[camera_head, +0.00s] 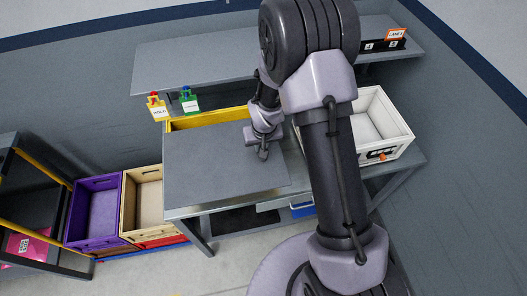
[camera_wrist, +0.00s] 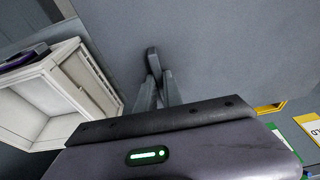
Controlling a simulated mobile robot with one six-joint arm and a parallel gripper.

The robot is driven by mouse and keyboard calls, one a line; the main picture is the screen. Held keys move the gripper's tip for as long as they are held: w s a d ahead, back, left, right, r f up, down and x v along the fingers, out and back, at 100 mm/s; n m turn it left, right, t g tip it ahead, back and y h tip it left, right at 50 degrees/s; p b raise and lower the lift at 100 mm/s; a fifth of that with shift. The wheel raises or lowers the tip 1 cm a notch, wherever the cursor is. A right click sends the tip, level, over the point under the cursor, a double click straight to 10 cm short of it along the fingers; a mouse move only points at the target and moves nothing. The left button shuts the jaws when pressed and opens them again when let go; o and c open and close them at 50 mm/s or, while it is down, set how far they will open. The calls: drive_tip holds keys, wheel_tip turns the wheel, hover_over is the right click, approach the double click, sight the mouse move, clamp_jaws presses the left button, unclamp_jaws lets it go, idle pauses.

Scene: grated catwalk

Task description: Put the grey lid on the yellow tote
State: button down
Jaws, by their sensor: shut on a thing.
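The grey lid (camera_head: 215,165) is a flat grey panel in the head view, over the front of the yellow tote (camera_head: 208,119). The tote's yellow back rim shows beyond the lid's far edge; the rest of the tote is hidden. My gripper (camera_head: 263,153) is at the lid's right side, shut on the lid's handle, which is mostly hidden by the fingers. In the wrist view, my fingers (camera_wrist: 155,75) are close together against the grey lid (camera_wrist: 215,50). A bit of yellow rim (camera_wrist: 270,108) shows past the lid's edge. I cannot tell whether the lid touches the rim.
A white tote (camera_head: 378,122) stands right of the lid on the grey bench (camera_head: 408,160). Yellow (camera_head: 157,107) and green (camera_head: 189,101) tagged items stand behind the yellow tote. Purple (camera_head: 93,212) and tan (camera_head: 142,203) crates sit at left. A grey shelf (camera_head: 205,62) runs behind.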

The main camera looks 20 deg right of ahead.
drive_tip(key=w+b, duration=0.1)
drive_tip(key=w, duration=0.8)
drive_tip(key=shift+w+d+b, duration=0.15)
drive_tip(key=shift+w+b, duration=0.15)
drive_tip(key=shift+b, duration=1.65)
idle(1.9)
drive_tip(key=shift+f+b, duration=0.4)
drive_tip(key=shift+b, duration=1)
idle(1.8)
